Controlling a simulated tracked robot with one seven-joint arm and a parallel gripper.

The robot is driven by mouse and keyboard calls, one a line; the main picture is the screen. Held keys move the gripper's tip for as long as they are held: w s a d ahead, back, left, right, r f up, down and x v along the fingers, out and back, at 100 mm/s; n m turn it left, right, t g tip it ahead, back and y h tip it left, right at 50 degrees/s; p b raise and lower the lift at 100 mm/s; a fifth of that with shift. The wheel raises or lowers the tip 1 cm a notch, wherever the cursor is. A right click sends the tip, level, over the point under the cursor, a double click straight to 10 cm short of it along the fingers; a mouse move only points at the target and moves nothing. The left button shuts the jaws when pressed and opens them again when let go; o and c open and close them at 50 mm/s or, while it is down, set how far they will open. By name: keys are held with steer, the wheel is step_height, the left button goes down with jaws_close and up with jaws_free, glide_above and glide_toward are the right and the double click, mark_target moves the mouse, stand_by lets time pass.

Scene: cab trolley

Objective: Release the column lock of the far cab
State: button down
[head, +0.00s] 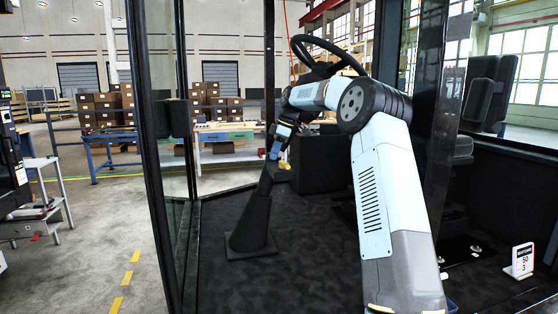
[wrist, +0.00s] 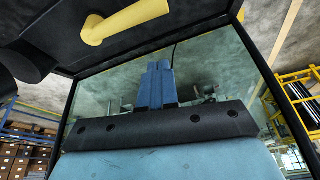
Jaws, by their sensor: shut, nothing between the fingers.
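The cab's black steering wheel (head: 328,48) shows above my arm in the head view. A dark tapered column (head: 252,215) rises from the cab floor and leans right, its top close to my gripper (head: 275,151). A small yellow part (head: 284,165) shows just below and right of my gripper. In the wrist view a yellow lever (wrist: 125,20) sticks out from a dark body at the top left. My gripper (wrist: 157,72) shows there with its blue fingers shut together and empty, below and apart from the lever in the picture. My arm hides part of the area under the wheel.
Black cab posts (head: 160,190) and glass stand left of my arm. A dark seat (head: 490,95) is on the right. A white number card (head: 522,260) stands at the right. The dark cab floor (head: 310,240) is largely clear. Workbenches and boxes (head: 105,110) are far behind.

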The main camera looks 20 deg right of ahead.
steer(key=v, duration=0.7)
steer(key=shift+w+r, duration=0.25)
steer(key=shift+r, duration=0.05)
steer(key=shift+d, duration=0.1)
steer(key=s+a+r+m+t+h, duration=0.1)
steer(key=s+a+r+m, duration=0.15)
steer(key=s, duration=0.55)
steer(key=s+a+r+m+h, duration=0.15)
steer(key=s+a, duration=0.25)
steer(key=s, duration=0.4)
steer(key=s+a+r+m+t+h, duration=0.1)
steer(key=s+a+m, duration=0.2)
steer(key=s, duration=0.5)
steer(key=s+d+f+m+t, duration=0.1)
steer(key=s+f, duration=0.3)
steer(key=s, duration=0.6)
steer(key=s+d+f+m, duration=0.1)
steer(key=s+f+m, duration=0.3)
steer(key=s, duration=0.6)
steer(key=s+d+f+m+t, duration=0.1)
steer(key=s+f, duration=0.4)
steer(key=s, duration=0.5)
steer(key=shift+d+f+m+t, duration=0.3)
steer(key=shift+d+m, duration=0.3)
steer(key=shift+m, duration=0.5)
